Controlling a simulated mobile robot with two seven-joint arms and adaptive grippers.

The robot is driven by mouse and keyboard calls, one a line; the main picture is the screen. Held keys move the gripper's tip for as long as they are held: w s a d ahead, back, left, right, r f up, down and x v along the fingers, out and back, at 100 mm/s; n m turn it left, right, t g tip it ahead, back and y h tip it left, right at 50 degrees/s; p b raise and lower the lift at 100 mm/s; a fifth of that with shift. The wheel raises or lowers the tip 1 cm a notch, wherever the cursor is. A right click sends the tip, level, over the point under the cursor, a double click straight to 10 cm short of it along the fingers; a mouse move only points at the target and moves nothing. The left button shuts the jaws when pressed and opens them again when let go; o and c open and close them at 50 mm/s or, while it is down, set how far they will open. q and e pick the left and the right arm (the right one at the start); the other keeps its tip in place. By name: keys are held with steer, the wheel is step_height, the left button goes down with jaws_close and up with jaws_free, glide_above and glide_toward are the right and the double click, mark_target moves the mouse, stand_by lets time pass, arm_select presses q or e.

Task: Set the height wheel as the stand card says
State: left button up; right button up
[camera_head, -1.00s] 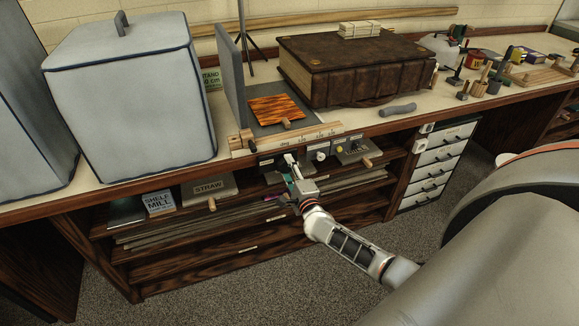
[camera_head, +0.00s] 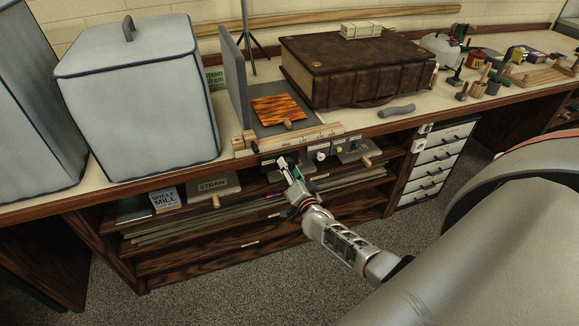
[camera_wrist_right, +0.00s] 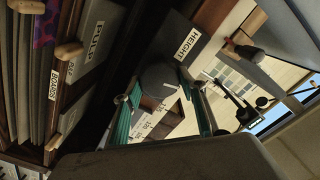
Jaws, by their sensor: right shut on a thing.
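The height wheel (camera_wrist_right: 158,78) is a dark round knob beside the HEIGHT label (camera_wrist_right: 188,43) in the right wrist view. My right gripper (camera_head: 287,166) reaches the panel under the table's front edge. Its teal fingers stand on either side of the wheel and are shut on it. In the head view the gripper covers the wheel. The stand card (camera_head: 214,78) is a green card at the back wall, partly hidden by the grey covered box; its first figure is not clear, but "cm" shows. My left gripper is out of view.
Other knobs (camera_head: 321,155) sit just right of the gripper on the panel. A shelf below holds STRAW (camera_head: 213,187) and SHELF MILL boxes. A large brown book-like case (camera_head: 355,70) and an orange marbled sheet (camera_head: 278,109) lie on the table above.

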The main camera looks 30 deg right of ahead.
steer(key=shift+n+p, duration=0.3)
steer(key=shift+n, duration=1.3)
steer(key=o, duration=1.1)
steer(key=v, duration=1.2)
